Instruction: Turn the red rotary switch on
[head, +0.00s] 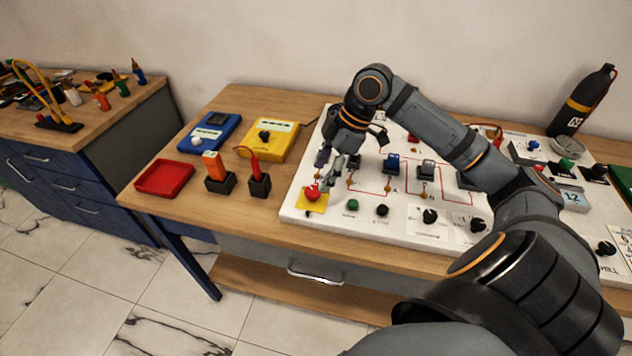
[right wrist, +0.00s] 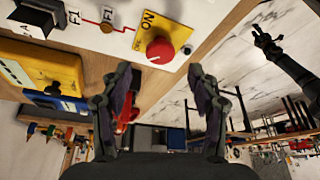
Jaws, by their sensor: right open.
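The red rotary switch (head: 312,193) is a round red knob on a yellow plate (head: 310,205) at the front left corner of the white panel. In the right wrist view the knob (right wrist: 160,50) stands on its yellow plate marked "ON" (right wrist: 176,27). My right gripper (head: 331,168) is just above and behind the knob in the head view. In the right wrist view its two fingers (right wrist: 158,85) are spread apart and empty, with the knob beyond their tips, apart from them. A dark arm-like shape at the upper right there looks like my left gripper (right wrist: 266,42).
The white panel (head: 290,212) carries several other knobs and switches, including a green button (head: 352,205) and a black knob (head: 382,210). Left of it are test probes in black holders (head: 260,186), a red tray (head: 165,178), and yellow (head: 268,140) and blue (head: 210,132) meters.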

